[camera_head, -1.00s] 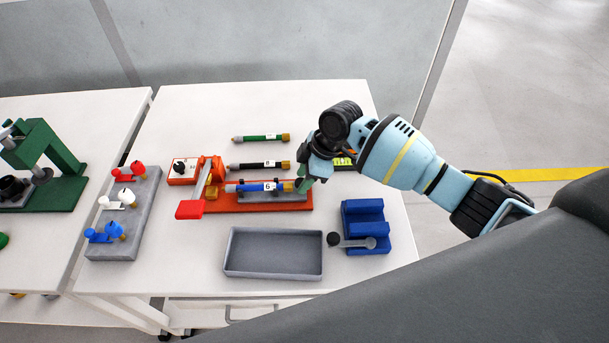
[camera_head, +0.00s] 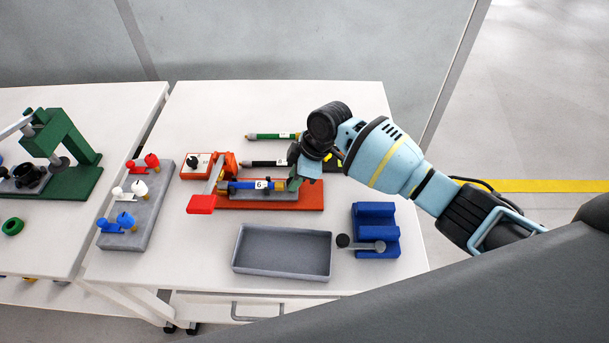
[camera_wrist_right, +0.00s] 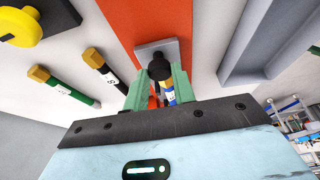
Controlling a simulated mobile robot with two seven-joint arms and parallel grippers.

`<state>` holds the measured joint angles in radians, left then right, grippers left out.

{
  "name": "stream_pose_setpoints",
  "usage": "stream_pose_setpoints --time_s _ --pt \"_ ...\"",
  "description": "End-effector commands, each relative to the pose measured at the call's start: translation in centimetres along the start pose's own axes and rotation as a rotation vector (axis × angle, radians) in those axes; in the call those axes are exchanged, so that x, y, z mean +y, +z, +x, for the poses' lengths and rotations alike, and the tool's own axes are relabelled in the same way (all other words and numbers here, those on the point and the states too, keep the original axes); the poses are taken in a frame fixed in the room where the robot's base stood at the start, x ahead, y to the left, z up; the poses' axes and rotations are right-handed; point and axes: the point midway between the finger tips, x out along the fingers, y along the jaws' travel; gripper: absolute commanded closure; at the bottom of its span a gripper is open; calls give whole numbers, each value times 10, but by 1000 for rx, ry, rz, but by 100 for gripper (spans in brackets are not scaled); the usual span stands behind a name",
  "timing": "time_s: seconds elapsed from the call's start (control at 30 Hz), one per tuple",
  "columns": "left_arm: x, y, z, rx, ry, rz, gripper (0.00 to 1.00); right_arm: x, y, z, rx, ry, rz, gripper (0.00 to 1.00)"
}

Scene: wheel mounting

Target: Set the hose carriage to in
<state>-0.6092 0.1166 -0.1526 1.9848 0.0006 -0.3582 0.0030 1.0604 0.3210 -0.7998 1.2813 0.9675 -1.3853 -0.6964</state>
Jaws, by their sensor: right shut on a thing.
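The grey hose carriage (camera_head: 258,196) sits on the orange base of the fixture (camera_head: 305,199), with the blue hose marked 6 (camera_head: 262,185) lying along it. The left end of the hose is at the fixture's orange upright (camera_head: 229,164) and red-ended lever (camera_head: 201,204); whether it is seated cannot be told. My right gripper (camera_head: 295,181) is at the carriage's right end. In the right wrist view its green fingers (camera_wrist_right: 157,84) are shut on the carriage's black knob (camera_wrist_right: 160,67). My left gripper is not in view.
A black hose (camera_head: 263,163) and a green hose (camera_head: 270,136) lie behind the fixture. An empty grey tray (camera_head: 236,262) and a blue block with a lever (camera_head: 376,213) stand in front. A grey rack with coloured parts (camera_head: 147,219) is at left.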

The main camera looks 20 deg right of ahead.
Motion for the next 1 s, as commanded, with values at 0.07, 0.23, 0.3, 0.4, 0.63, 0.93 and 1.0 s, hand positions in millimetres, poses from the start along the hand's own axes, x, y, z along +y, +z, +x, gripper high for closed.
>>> stream_pose_setpoints --time_s 0.07,0.23,0.3,0.4,0.63,0.93,1.0 --pt "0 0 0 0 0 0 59 -2 -4 1 9 -2 -3 100" --pt "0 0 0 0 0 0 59 -2 -4 1 12 -2 -4 69" --pt "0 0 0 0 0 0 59 -2 -4 1 11 -2 -3 60" --pt "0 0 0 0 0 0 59 -1 -3 0 9 -2 -3 52" --pt "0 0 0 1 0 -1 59 -1 -2 0 7 -1 -2 52" --pt "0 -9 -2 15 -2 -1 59 0 -3 -36 10 3 -4 52" --pt "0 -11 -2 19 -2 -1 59 0 -4 -48 9 4 -5 52"
